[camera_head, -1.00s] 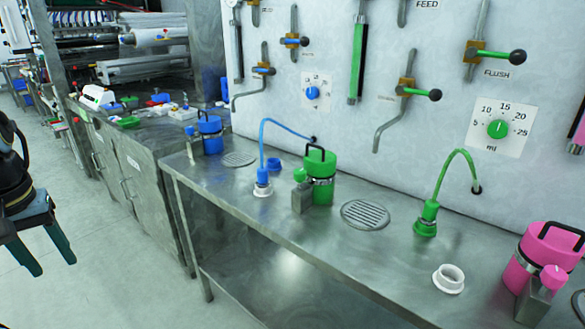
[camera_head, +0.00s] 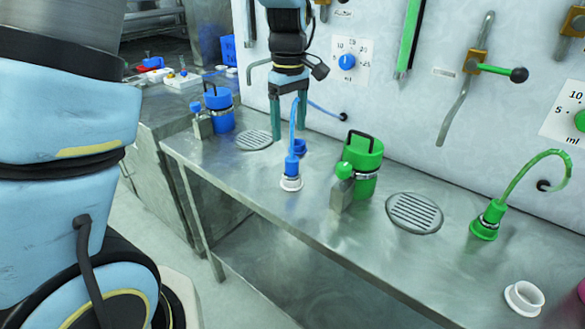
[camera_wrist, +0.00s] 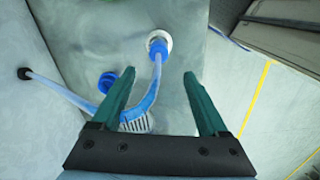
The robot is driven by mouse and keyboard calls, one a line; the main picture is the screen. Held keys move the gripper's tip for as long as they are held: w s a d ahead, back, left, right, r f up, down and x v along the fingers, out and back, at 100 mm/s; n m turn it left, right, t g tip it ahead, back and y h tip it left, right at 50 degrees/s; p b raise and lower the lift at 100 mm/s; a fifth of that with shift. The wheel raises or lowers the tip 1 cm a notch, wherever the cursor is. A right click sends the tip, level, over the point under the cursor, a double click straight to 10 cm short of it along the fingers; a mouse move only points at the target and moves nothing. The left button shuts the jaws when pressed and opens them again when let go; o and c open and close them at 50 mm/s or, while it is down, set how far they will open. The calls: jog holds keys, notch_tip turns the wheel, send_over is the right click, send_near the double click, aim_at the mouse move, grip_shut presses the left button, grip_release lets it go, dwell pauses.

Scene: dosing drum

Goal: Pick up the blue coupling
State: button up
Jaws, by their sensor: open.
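The blue coupling (camera_head: 292,167) is on the end of a blue hose (camera_head: 293,125). It sits upright in a white ring (camera_head: 291,184) on the steel bench. In the wrist view, the coupling (camera_wrist: 157,47) is ahead of the fingertips, between their lines, with the white ring (camera_wrist: 166,39) around its base. My gripper (camera_head: 289,130) points down above the bench, behind and above the coupling. Its green fingers are open, with nothing gripped, and the hose passes between them in the wrist view (camera_wrist: 158,74).
A blue ring-shaped fitting (camera_head: 300,147) is close behind the coupling. A blue canister (camera_head: 218,108) stands left and a green canister (camera_head: 362,165) right. A green coupling (camera_head: 487,222) on its hose is farther right. The wall behind carries levers and dials.

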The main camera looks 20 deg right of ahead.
aim_at(292, 157)
jog(key=shift+s+d+f, duration=0.1)
jog(key=shift+d+f, duration=0.2)
jog(key=shift+f, duration=0.05)
notch_tip(292, 157, down, 10)
jog(key=p, duration=0.3)
jog(key=shift+a, duration=0.1)
grip_shut()
dwell(0.5)
